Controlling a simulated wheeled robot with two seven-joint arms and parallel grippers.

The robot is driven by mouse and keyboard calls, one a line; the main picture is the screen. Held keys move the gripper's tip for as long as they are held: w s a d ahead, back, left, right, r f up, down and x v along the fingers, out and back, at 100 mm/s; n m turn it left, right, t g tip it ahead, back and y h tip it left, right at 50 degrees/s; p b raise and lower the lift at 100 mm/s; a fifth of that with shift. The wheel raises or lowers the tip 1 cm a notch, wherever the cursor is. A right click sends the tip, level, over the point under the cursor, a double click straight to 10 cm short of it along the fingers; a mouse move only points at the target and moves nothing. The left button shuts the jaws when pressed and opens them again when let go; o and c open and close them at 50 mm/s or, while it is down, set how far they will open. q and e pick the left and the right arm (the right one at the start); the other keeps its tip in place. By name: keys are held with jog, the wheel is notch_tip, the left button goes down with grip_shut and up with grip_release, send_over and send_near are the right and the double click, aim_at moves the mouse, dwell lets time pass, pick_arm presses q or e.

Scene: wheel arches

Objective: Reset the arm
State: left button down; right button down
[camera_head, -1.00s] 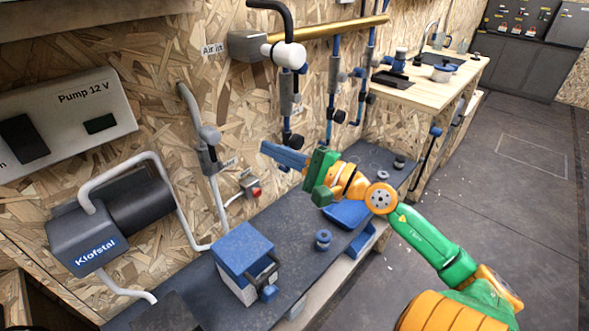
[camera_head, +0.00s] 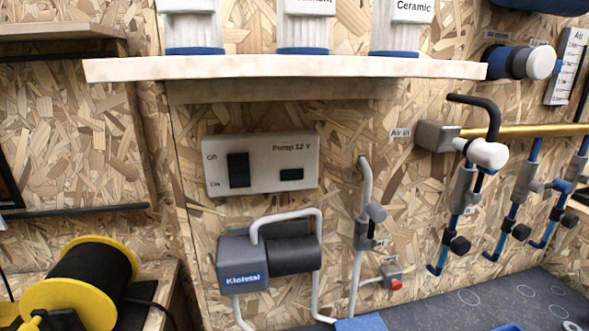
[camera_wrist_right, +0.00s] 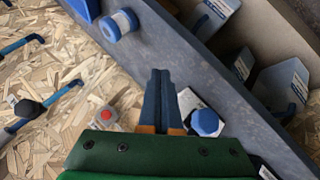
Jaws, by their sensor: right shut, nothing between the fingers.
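My right gripper (camera_wrist_right: 160,75) shows in the right wrist view. Its two blue fingers lie against each other, with nothing between them. The fingers point over the dark bench top (camera_wrist_right: 178,55). A blue knob on a light block (camera_wrist_right: 205,122) is just right of the fingers, and a red button (camera_wrist_right: 106,115) is to their left; I cannot tell how far below they are. No part of my right arm shows in the head view. My left gripper is in neither current view.
The head view shows the Pump 12 V panel (camera_head: 262,164), the Klofstal pump (camera_head: 243,265) and a shelf with filters (camera_head: 280,68) above. Valves (camera_head: 465,190) and a brass pipe (camera_head: 540,130) are at right, a yellow spool (camera_head: 115,255) at lower left. A blue-ended cylinder (camera_wrist_right: 120,24) is on the bench.

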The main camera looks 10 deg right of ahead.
jog(key=s+a+f+m+g+y, duration=0.45)
jog(key=s+a, duration=0.35)
jog(key=a, duration=0.4)
notch_tip(320, 180, down, 13)
jog(key=s+g+p, duration=0.2)
jog(key=s+p, duration=0.1)
jog(key=p, duration=0.2)
jog(key=s+d+f+p, duration=0.2)
jog(key=s+f, duration=0.4)
jog(key=s, duration=0.5)
jog(key=shift+d+f+n+g+p, duration=0.35)
jog(key=shift+n+p, duration=0.1)
jog(key=shift+p, duration=0.1)
jog(key=shift+s, duration=0.1)
